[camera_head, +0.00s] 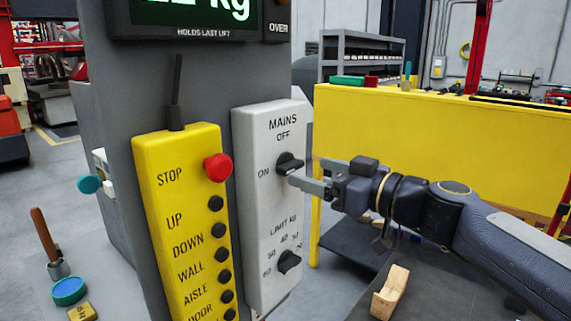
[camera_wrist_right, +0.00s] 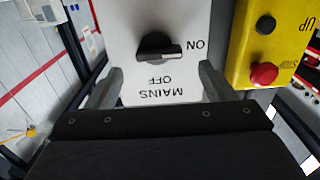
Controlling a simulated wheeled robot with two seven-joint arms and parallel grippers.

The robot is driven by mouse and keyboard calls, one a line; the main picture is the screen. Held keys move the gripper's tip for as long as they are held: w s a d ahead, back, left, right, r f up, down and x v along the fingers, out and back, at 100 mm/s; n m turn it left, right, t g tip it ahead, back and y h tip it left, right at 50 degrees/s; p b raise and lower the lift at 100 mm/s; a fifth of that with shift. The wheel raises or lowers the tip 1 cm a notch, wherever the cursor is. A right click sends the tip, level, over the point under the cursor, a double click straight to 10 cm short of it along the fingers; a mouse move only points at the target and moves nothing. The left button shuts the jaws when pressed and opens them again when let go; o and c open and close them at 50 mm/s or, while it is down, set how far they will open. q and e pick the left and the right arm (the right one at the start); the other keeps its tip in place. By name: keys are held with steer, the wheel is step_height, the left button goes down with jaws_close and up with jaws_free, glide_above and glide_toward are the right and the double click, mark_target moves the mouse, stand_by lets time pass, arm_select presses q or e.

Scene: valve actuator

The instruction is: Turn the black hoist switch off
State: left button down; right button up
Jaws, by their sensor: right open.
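The black hoist switch (camera_head: 289,162) is the upper rotary knob on the white MAINS box (camera_head: 257,215). Its handle lies toward the ON label, with OFF printed above it. In the right wrist view the knob (camera_wrist_right: 157,47) appears upside down, its handle pointing at ON. My right gripper (camera_head: 305,184) comes in from the right, close to the knob. In the wrist view its two fingers (camera_wrist_right: 160,84) are open and apart, with the box face between them and the knob just beyond. I cannot tell whether a finger touches the knob. My left gripper is not in view.
A yellow pendant (camera_head: 184,235) with a red stop button (camera_head: 217,167) and several black buttons hangs left of the box. A second black LIMIT knob (camera_head: 289,262) sits below the switch. A wooden block (camera_head: 389,292) lies on a dark surface at lower right.

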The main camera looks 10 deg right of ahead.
mark_target(296, 167)
steer(key=shift+p+x, duration=0.4)
steer(key=shift+x, duration=2)
steer(key=shift+c, duration=0.3)
steer(key=c, duration=0.9)
